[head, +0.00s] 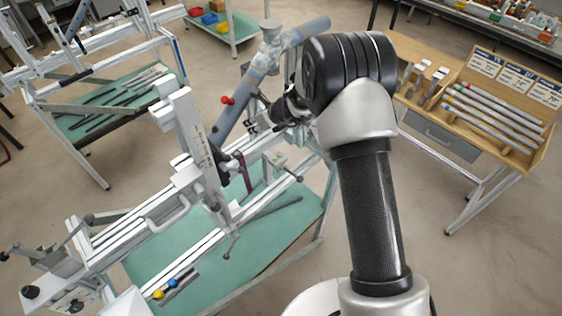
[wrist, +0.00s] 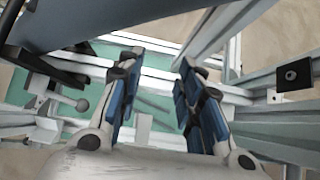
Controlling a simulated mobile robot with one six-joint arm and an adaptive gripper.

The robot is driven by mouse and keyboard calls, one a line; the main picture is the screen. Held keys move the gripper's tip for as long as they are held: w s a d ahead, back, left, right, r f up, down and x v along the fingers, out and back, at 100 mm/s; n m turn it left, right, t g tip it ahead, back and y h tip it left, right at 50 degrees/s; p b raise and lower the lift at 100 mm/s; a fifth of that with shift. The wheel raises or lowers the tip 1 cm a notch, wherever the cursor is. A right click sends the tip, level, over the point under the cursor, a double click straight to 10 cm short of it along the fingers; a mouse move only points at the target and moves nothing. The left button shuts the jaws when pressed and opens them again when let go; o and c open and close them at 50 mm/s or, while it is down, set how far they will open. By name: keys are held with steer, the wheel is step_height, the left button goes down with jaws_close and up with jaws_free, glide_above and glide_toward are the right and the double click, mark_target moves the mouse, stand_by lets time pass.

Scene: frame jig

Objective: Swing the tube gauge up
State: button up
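The tube gauge (head: 262,68) is a grey-blue tube with a red knob (head: 227,100). It stands tilted over the frame jig (head: 200,150), its upper end leaning right, with a cross tube at the top. My gripper (head: 262,122) is close to the tube's right side in the head view, partly hidden by my own wrist. In the wrist view my gripper (wrist: 155,75) is open, with two blue-padded fingers apart and nothing held between them. A grey tube, probably the gauge (wrist: 110,18), crosses the top left of that view, beyond the fingertips.
Rails and posts of the jig surround my gripper, with a dark-ended rail (wrist: 292,74) close at right in the wrist view. A green shelf (head: 275,225) lies below. A wooden rack of tubes (head: 490,110) stands at right. A second jig (head: 85,65) stands at back left.

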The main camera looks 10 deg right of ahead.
steer(key=v, duration=0.6)
steer(key=shift+s+d+r+p, duration=0.15)
steer(key=shift+s+r+p, duration=0.1)
steer(key=shift+p, duration=0.1)
stand_by(0.5)
steer(key=s+a+r+n+g+b, duration=0.1)
steer(key=s+r+n+b, duration=0.4)
steer(key=s+n, duration=0.4)
steer(key=s+a+r+n+g+b, duration=0.1)
steer(key=s+r+n+b, duration=0.35)
steer(key=s+n, duration=0.4)
steer(key=s+d+f+n+h+b, duration=0.1)
steer(key=s+d+f+n+b, duration=0.1)
steer(key=s, duration=0.5)
steer(key=s+d+f+n+h+b, duration=0.2)
steer(key=s+d+n, duration=0.3)
steer(key=s, duration=0.3)
steer(key=s+d+f+n+h+b, duration=0.2)
steer(key=s+d+f+n+b, duration=0.2)
steer(key=s, duration=0.4)
steer(key=shift+d+g, duration=0.25)
steer(key=shift+g, duration=0.05)
